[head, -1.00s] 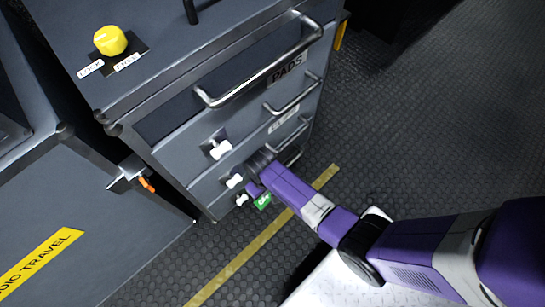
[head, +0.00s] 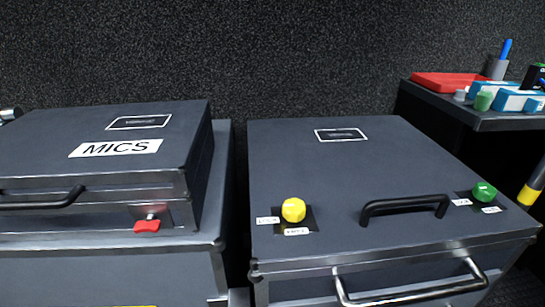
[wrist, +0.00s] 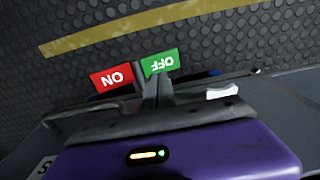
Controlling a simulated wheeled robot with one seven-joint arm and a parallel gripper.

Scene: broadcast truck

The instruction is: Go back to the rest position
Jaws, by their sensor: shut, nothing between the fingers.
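My gripper (wrist: 152,88) shows only in the wrist view. Its purple body fills the bottom, and its dark fingers are together with nothing visible between them. The arm is out of the head view.
In the head view, a case marked MICS (head: 60,160) with a red latch (head: 147,226) stands left. A cabinet (head: 340,170) with yellow (head: 293,210) and green (head: 484,192) knobs stands right. A side shelf (head: 500,123) holds a red tray. Dark floor (wrist: 255,35) lies beyond the gripper.

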